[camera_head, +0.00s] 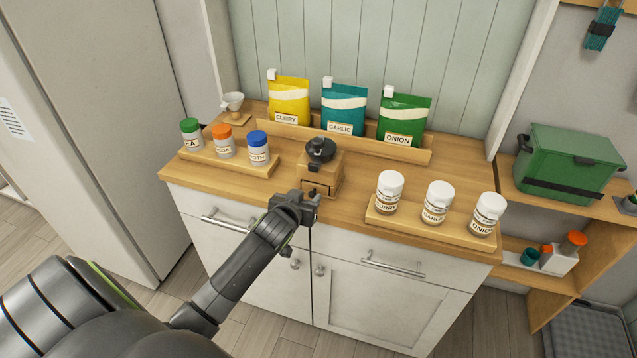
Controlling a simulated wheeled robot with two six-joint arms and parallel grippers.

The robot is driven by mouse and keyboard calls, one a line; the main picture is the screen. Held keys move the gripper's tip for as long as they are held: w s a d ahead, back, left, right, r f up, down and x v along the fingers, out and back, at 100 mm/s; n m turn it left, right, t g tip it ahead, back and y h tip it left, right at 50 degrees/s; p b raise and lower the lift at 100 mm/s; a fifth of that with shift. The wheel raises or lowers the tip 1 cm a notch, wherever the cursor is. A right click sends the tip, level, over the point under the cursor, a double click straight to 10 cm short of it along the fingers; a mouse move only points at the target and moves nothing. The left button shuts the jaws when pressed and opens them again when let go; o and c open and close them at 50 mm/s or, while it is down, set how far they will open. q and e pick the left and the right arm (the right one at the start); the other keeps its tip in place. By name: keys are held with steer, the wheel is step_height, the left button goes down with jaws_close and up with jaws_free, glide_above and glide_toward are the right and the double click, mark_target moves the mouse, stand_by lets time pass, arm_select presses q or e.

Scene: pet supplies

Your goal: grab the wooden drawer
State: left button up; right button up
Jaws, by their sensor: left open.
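The wooden drawer (318,187) is the small front panel low on a wooden grinder (329,171) with a black top. The grinder stands upright near the middle of the wooden counter's front edge. My left gripper (314,199) is open, just in front of and below the drawer, and hides part of its lower front. I cannot tell whether the fingers touch it. My right gripper is not in view.
Jars with orange, blue and green lids stand on a wooden tray (240,169) at left. White-lidded jars stand on another tray (430,224) at right. Bags lean in a rack (372,138) behind. Cabinet handles (222,221) stick out below the counter.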

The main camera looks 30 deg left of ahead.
mark_target(311, 194)
arm_select(q)
steer(key=shift+f+p+x, duration=0.15)
steer(key=shift+p+x, duration=0.15)
steer(key=shift+x, duration=0.95)
steer(key=shift+f+p+x, duration=0.15)
steer(key=shift+p+x, duration=0.15)
steer(key=shift+x, duration=0.95)
steer(key=shift+s+d, duration=0.1)
steer(key=shift+d, duration=0.05)
jaws_close()
